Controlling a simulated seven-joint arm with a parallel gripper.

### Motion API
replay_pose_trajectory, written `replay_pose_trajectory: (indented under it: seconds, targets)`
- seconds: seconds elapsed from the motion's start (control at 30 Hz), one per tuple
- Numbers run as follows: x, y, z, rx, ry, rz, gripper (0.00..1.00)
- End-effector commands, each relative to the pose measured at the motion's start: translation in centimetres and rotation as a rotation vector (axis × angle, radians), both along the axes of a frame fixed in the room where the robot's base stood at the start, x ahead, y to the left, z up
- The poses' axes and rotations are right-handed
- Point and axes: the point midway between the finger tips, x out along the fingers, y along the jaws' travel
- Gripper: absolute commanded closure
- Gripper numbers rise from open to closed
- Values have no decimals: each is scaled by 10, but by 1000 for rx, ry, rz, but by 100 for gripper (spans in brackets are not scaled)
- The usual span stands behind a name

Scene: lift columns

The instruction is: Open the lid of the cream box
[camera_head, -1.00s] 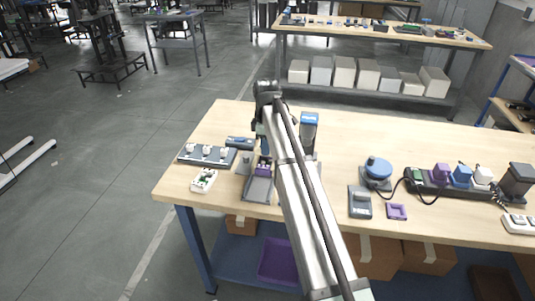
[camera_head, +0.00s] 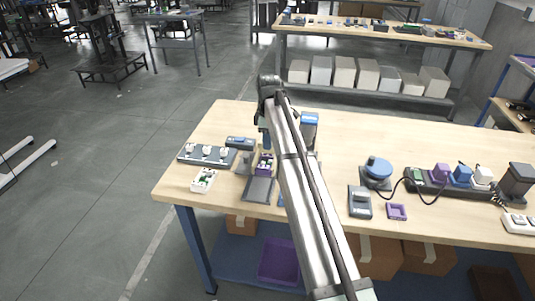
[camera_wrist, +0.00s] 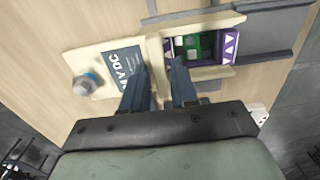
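In the wrist view, a flat cream panel (camera_wrist: 101,60) with a dark "24V DC" label lies at the left. Beside it on the right is the cream box (camera_wrist: 153,52), an open frame with purple and green parts (camera_wrist: 200,47) inside. My gripper (camera_wrist: 160,68) is open, its two blue fingers apart near the cream edge between panel and box. Nothing is clearly held, and I cannot tell whether the fingertips touch the edge. In the head view, my arm hides most of this spot; a purple part (camera_head: 264,165) shows left of the arm.
A grey plate (camera_head: 258,190) lies in front of the purple part. A blue-fronted unit (camera_head: 310,121) stands right of the arm. A grey strip with white knobs (camera_head: 207,155) and a white switch block (camera_head: 203,181) lie left. A blue round knob (camera_head: 378,167) stands right. The table's back right is clear.

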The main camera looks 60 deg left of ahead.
Motion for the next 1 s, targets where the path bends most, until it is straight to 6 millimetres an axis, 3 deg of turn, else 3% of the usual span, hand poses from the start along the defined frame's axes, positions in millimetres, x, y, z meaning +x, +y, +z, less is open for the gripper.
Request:
replay_pose_trajectory:
  seconds: [0.13, 0.47, 1.0]
  targets:
    - [0, 0, 0, 0, 0, 0, 60]
    - [0, 0, 2, 0, 0, 0, 60]
    - [0, 0, 31, 0, 0, 0, 60]
